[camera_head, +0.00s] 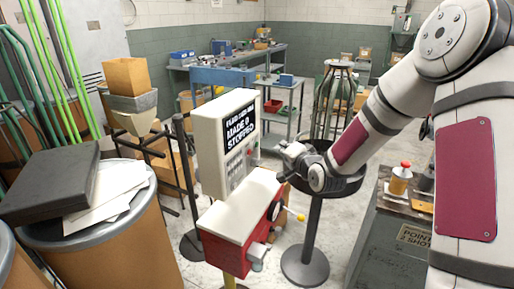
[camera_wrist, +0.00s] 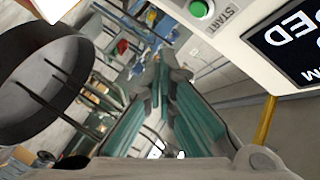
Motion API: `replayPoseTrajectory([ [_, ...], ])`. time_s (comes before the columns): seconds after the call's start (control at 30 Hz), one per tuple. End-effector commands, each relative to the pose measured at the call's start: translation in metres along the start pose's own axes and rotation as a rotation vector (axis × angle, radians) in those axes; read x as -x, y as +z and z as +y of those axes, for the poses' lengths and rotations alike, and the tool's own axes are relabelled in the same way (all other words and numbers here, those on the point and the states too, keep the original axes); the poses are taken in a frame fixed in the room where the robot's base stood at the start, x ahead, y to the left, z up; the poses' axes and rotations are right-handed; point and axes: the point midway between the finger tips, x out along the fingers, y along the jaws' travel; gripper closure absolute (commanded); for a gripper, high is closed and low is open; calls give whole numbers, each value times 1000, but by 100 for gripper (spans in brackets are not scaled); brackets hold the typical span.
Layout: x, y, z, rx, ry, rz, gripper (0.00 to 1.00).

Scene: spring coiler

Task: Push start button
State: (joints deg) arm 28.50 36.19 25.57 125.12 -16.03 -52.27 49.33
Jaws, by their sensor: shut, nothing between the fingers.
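The spring coiler's white control box (camera_head: 222,140) stands on the red-sided machine (camera_head: 224,250). Its dark screen (camera_head: 240,128) reads "MADE 0" and "STOPPED". Small controls line the panel below the screen, too small to tell apart in the head view. In the wrist view the green start button (camera_wrist: 199,9) sits at the top edge beside its START label (camera_wrist: 224,19). My gripper (camera_head: 285,160) is to the right of the panel in the head view. In the wrist view its teal fingers (camera_wrist: 163,75) are shut and empty, apart from the button.
A round black tray on a stand (camera_head: 342,180) is close beside and below my gripper. A yellow-tipped rod (camera_head: 300,217) sticks out from the machine. A drum (camera_head: 110,240) stands at the left.

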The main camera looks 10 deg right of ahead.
Motion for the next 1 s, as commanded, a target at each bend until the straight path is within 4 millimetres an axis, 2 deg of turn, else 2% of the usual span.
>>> replayPoseTrajectory([
  [0.2,-20,14,-14,1,-3,-1,100],
  [0.4,-28,21,-21,0,-1,-1,100],
  [1.0,-30,22,-22,-1,0,0,100],
])
